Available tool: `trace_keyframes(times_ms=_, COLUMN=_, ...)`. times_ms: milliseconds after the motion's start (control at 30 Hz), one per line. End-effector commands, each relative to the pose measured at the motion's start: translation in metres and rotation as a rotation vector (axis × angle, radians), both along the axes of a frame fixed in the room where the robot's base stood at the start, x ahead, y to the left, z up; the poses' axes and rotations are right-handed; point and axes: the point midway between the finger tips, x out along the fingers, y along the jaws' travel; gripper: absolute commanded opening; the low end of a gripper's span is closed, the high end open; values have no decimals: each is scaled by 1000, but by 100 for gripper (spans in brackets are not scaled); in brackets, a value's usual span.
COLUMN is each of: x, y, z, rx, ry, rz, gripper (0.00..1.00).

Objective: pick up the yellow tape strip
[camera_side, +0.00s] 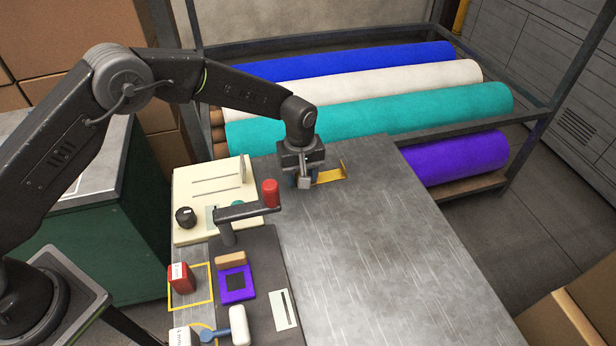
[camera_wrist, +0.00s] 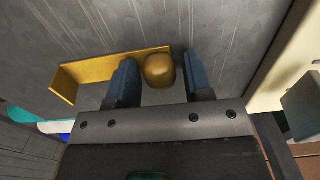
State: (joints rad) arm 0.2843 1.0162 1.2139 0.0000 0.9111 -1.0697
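The yellow tape strip (camera_side: 330,176) lies on the grey metal table, with an upturned end at its right in the side view. In the wrist view the strip (camera_wrist: 108,67) runs behind the left finger, its upturned end at far left. A rounded yellow-brown knob or roll (camera_wrist: 160,71) at its other end sits between the fingers. My gripper (camera_side: 305,183) is low over this end. In the wrist view my gripper (camera_wrist: 161,64) is open, with gaps on both sides of the rounded piece. Whether the fingertips touch the table is unclear.
A cream panel (camera_side: 205,233) with a black knob (camera_side: 185,217) stands left of my gripper. Felt rolls (camera_side: 370,115) lie on a rack behind. The table's right part (camera_side: 390,260) is clear.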

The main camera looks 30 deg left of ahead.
Motion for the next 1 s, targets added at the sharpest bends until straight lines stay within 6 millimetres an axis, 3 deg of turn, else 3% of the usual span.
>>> trace_keyframes(times_ms=467, x=0, y=0, z=0, rx=0, ry=0, rz=0, gripper=0)
trace_keyframes(times_ms=800, x=0, y=0, z=3, rx=0, ry=0, rz=0, gripper=0)
trace_keyframes(times_ms=1000, x=1, y=0, z=23, rx=-1, ry=-4, rz=0, gripper=0)
